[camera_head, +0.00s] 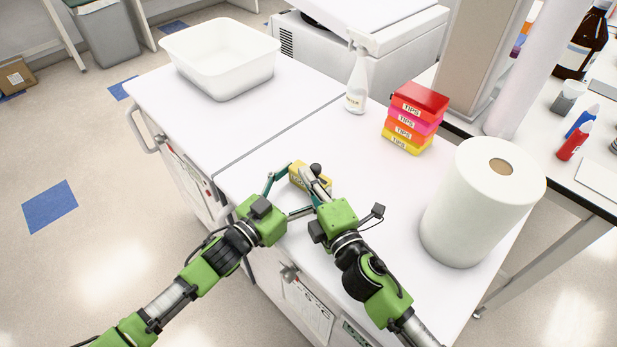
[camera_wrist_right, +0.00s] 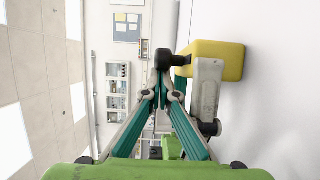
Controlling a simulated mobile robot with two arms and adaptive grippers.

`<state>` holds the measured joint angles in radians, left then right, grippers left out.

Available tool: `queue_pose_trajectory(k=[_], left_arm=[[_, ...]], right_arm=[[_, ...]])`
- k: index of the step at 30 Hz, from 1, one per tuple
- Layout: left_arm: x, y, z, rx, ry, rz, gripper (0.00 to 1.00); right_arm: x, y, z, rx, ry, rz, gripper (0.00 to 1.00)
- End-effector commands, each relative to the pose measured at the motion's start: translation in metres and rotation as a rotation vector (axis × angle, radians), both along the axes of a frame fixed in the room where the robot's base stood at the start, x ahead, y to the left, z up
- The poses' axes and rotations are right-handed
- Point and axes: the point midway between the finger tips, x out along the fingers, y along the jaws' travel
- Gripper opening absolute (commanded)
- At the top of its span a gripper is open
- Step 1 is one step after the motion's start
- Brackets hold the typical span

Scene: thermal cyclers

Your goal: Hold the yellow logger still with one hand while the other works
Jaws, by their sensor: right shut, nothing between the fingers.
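The yellow logger (camera_head: 296,178) lies on the white bench top near its front left edge, partly hidden by my grippers. It also shows as a yellow block in the right wrist view (camera_wrist_right: 230,60). My left gripper (camera_head: 300,189) has its fingers spread apart at the logger, one reaching its left end. The other finger's tip is hidden behind my right gripper, so I cannot tell whether both press on it. My right gripper (camera_head: 312,173) is shut and empty, just over the logger in the head view. Its closed tips (camera_wrist_right: 163,62) show left of the yellow block in the wrist view.
A paper roll (camera_head: 480,205) stands at the right. Stacked tip boxes (camera_head: 414,120) and a spray bottle (camera_head: 357,85) stand further back. A white tub (camera_head: 221,60) is at the back left. The bench between the logger and the tip boxes is clear.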

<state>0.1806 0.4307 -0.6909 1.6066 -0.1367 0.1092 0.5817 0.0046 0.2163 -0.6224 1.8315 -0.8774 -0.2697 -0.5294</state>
Motion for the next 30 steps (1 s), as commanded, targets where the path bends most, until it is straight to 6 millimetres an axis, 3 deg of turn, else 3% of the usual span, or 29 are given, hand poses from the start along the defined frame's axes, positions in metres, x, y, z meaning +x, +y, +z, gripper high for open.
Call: queue_pose_trajectory(k=[9, 21, 30], left_arm=[[0.000, 0.000, 0.000, 0.001, 0.001, 0.001, 0.52], [0.000, 0.001, 0.000, 0.000, 0.000, 0.001, 0.52], [0.000, 0.001, -0.001, 0.001, 0.001, 0.001, 0.52]], right_arm=[[-0.017, -0.021, -0.001, -0.001, 0.002, -0.002, 0.00], [-0.020, -0.023, 0.000, 0.000, 0.001, -0.003, 0.00], [-0.060, -0.040, -0.002, 0.000, 0.004, -0.002, 0.00]])
